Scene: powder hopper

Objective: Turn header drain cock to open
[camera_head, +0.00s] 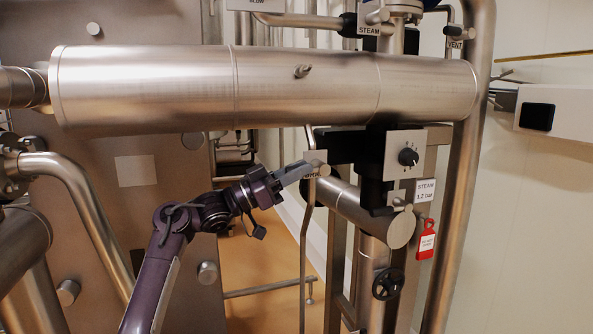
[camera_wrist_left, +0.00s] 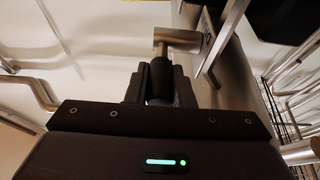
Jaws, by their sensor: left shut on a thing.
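The header drain cock (camera_head: 317,158) is at the end of my left gripper in the head view, below the large steel header. A small label beside it is partly hidden by the gripper. My left gripper (camera_head: 304,171) reaches it from the left and is shut on it. In the left wrist view the drain cock shows as a dark stem between the two fingers (camera_wrist_left: 160,85), with a short steel cross-piece (camera_wrist_left: 178,39) just beyond the fingertips. How far the cock is turned cannot be told. My right gripper is not in view.
The steel header (camera_head: 270,85) runs across above my arm. A thin vertical pipe (camera_head: 303,250) stands just below the gripper. To the right are a knob plate (camera_head: 405,155), a red tag (camera_head: 426,240) and a black handwheel (camera_head: 387,284). Open floor (camera_head: 262,265) shows below.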

